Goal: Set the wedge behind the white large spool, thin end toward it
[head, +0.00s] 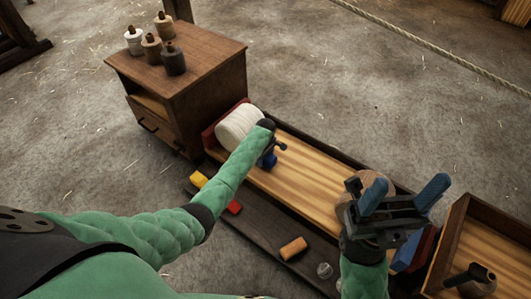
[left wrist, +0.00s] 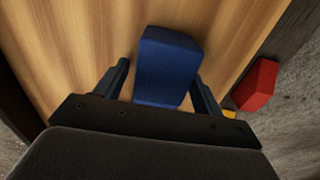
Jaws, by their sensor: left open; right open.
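The white large spool (head: 240,124) lies on its side at the far left end of a wooden-floored tray, beside a dark red piece. My left gripper (head: 274,155) is just to the right of the spool, low over the tray. In the left wrist view the blue wedge (left wrist: 167,65) is between my open left fingers (left wrist: 162,85), with gaps at its sides. Its lower end is hidden by the gripper, and I cannot tell which end is thin. My right gripper (head: 405,208) is open and empty above the tray's near right end, partly in front of a tan spool (head: 376,184).
A wooden cabinet (head: 185,75) with several bottles stands behind. The tray's middle (head: 305,175) is clear.

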